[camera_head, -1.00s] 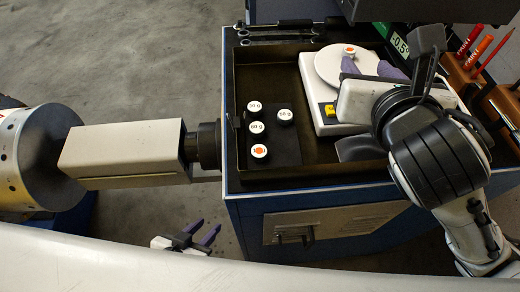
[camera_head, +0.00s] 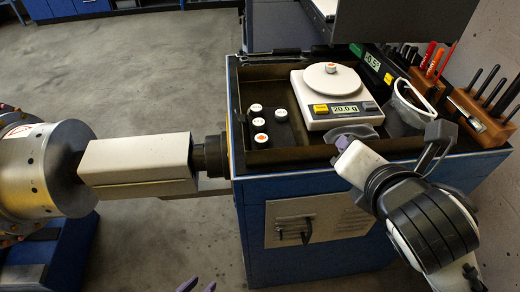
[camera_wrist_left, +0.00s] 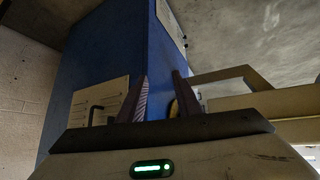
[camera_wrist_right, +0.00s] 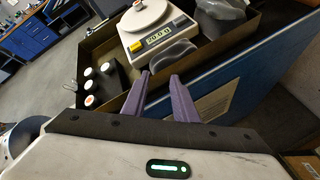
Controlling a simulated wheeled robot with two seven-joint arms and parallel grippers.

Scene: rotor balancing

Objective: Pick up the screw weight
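One white screw weight with an orange mark (camera_head: 331,68) sits on the round pan of the white scale (camera_head: 314,113), whose display reads 20.0 g. Several more white weights stand at the tray's left on a dark pad; the front one (camera_head: 261,139) has an orange top. They also show in the right wrist view (camera_wrist_right: 89,101). My right gripper (camera_wrist_right: 160,80) is open and empty, at the tray's front edge, apart from all weights. My left gripper (camera_head: 198,286) is low at the picture's bottom, its fingers apart and empty in the left wrist view (camera_wrist_left: 162,98).
The dark tray (camera_head: 242,90) has raised walls on a blue cabinet (camera_head: 250,215). Wooden holders (camera_head: 484,128) with pens and tools are at the right. A dark panel overhangs the back.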

